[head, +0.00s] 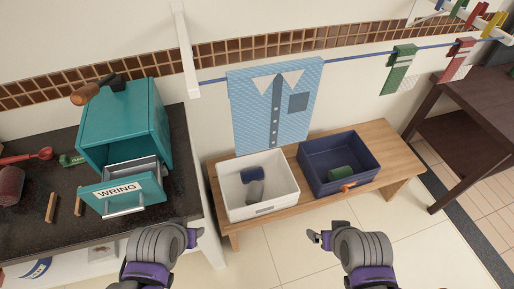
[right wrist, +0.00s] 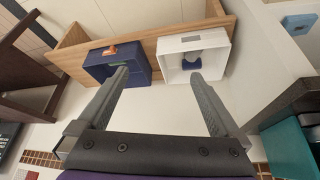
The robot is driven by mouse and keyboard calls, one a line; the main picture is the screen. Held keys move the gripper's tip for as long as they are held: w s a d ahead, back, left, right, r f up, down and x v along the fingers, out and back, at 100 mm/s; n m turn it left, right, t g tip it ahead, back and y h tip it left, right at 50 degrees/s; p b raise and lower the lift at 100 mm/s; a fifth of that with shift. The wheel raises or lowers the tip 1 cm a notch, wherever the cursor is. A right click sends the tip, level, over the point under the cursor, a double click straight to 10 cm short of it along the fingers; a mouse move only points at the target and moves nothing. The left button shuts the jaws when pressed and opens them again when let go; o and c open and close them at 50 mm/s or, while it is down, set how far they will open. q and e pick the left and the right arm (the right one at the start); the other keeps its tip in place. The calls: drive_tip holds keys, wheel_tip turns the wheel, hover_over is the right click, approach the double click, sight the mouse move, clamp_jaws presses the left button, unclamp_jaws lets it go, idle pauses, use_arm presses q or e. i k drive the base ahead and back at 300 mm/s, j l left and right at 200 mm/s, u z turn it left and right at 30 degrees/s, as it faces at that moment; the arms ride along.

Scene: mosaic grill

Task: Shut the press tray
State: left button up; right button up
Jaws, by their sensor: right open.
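The press is a teal box (head: 122,112) on the dark counter at the left of the head view. Its tray (head: 130,172) is pulled out at the front, and its front panel carries a "WRING" label and a silver bar handle (head: 124,211). My left gripper (head: 194,238) is to the right of the tray front, apart from it; its jaw gap is not clear. My right gripper (head: 318,238) is in front of the bench, far from the press. In the right wrist view, the right gripper (right wrist: 158,78) has its fingers spread, with nothing between them.
A wooden bench (head: 388,142) holds a white bin (head: 286,197) and a navy bin (head: 318,183), both with rolled cloths inside. A blue shirt (head: 250,100) stands behind them.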

sight(130, 186)
drive_tip(key=k+l+u, duration=0.1)
drive_tip(key=u, duration=1.5)
